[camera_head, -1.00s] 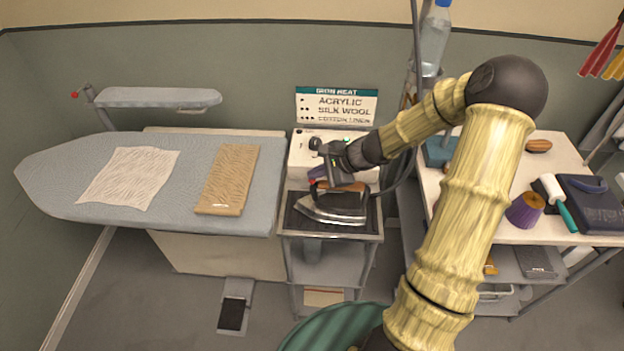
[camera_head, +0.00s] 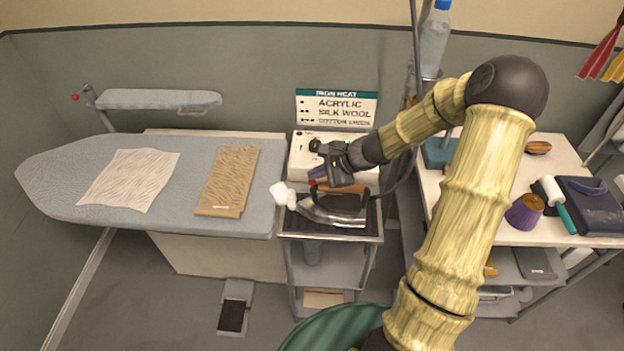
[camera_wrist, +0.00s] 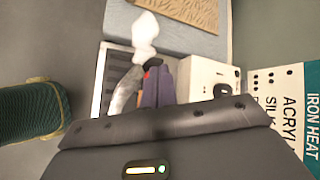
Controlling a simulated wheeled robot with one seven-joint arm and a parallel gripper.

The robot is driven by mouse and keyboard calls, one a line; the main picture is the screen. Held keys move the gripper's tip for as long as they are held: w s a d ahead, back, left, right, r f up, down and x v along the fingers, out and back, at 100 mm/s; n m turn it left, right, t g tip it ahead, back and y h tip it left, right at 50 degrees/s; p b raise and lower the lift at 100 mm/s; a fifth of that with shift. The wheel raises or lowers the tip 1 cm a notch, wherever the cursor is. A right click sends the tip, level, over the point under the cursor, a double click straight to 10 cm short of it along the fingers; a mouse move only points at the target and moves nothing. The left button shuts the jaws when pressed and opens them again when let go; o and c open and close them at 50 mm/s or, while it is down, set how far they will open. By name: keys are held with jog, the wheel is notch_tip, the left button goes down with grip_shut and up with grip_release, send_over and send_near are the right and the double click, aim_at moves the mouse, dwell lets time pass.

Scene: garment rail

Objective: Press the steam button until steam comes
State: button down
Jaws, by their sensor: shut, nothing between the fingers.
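The iron (camera_head: 333,208) stands on the dark rest of the small stand, its soleplate tip pointing left. A white puff of steam (camera_head: 283,194) hangs at its tip. The steam also shows in the wrist view (camera_wrist: 145,38), above the iron's pale metal side (camera_wrist: 124,92). My gripper (camera_head: 316,176) is shut and empty, its fingers (camera_wrist: 158,84) down at the iron's handle. A small red part (camera_wrist: 147,74) shows beside the fingertips. The steam button itself is hidden or too small to make out, and I cannot tell exact contact.
The ironing board (camera_head: 60,185) on the left holds a white cloth (camera_head: 130,178) and a tan cloth (camera_head: 229,180). A white steam unit (camera_head: 303,158) stands behind the iron, under a heat sign (camera_head: 337,107). A cluttered cart (camera_head: 480,225) stands on the right.

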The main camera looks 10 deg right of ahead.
jog(key=shift+r, duration=0.25)
notch_tip(320, 180, up, 5)
jog(key=p, duration=0.4)
dwell(0.3)
dwell(0.4)
jog(key=s+r+n+g+h, duration=0.1)
jog(key=s+r+n+h, duration=0.1)
jog(key=s+n, duration=0.6)
jog(key=s+a+r+n+g+h+b, duration=0.1)
jog(key=s+r+n+h, duration=0.2)
jog(key=s+n+h, duration=0.2)
jog(key=s+n, duration=0.3)
jog(key=s, duration=0.4)
jog(key=shift+s+g, duration=0.15)
jog(key=shift+g, duration=0.25)
